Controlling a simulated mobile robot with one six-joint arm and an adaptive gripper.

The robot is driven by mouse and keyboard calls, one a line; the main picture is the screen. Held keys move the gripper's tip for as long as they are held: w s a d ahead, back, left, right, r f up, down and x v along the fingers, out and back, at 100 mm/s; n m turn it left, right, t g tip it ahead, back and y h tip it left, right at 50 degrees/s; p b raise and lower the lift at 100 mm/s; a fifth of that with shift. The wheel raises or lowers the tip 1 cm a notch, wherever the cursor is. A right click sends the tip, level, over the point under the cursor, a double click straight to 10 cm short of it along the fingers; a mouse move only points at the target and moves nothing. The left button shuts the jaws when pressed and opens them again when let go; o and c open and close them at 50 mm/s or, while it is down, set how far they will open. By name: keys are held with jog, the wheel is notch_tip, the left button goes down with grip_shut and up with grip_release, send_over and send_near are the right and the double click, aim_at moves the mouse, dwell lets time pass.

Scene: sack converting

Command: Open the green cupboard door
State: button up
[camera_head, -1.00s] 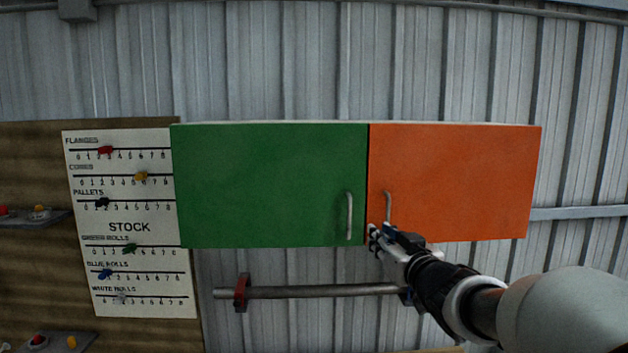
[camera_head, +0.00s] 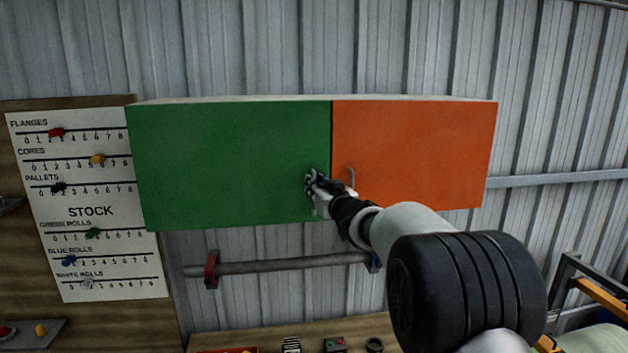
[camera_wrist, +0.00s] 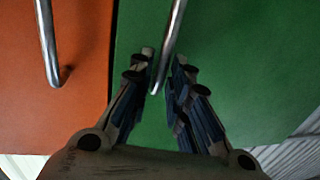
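The green cupboard door (camera_head: 230,160) is shut, left of the orange door (camera_head: 420,155). Its metal bar handle is hidden behind my gripper in the head view. In the wrist view the green door's handle (camera_wrist: 171,45) runs down between my fingers, its lower end near the fingertips. My gripper (camera_head: 312,188) is at the green door's lower right corner. In the wrist view its two fingers (camera_wrist: 164,85) stand apart, one on each side of the handle. A gap shows on the right; on the left, contact cannot be told.
The orange door's handle (camera_head: 351,180) is close to the right of my gripper. A pipe rail (camera_head: 280,265) runs below the cupboard. A stock board (camera_head: 90,205) hangs on the left. A bench (camera_head: 310,330) with small items lies below.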

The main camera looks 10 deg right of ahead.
jog(key=shift+w+a, duration=0.2)
jog(key=shift+w, duration=0.7)
jog(key=shift+c, duration=0.6)
grip_shut()
